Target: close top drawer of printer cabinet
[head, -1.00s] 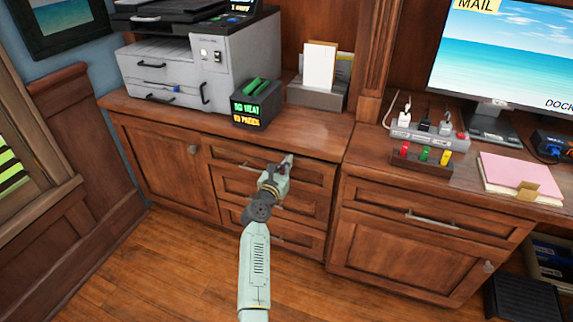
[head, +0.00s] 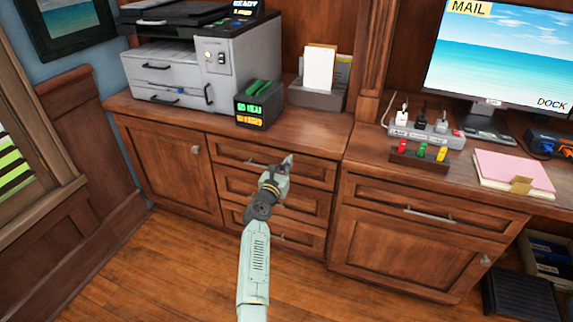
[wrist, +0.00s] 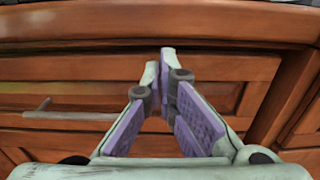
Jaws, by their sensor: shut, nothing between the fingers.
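The printer cabinet (head: 166,133) is brown wood and stands under the printer. Its top drawer (head: 228,152) has a long metal handle and looks flush or nearly flush with the drawers below. My gripper (head: 288,160) is shut and empty, at the right part of the top drawer front. In the wrist view my gripper (wrist: 160,62) points at the drawer front (wrist: 80,68), right of the handle (wrist: 70,115). A dark line shows between the drawer's top edge and the countertop. I cannot tell whether the fingertips touch the wood.
The printer (head: 190,65), a small black box with lit labels (head: 258,105) and a paper holder (head: 318,92) stand on the countertop. A desk with a monitor (head: 500,55) and a power strip (head: 428,133) is at the right. The wooden floor in front is clear.

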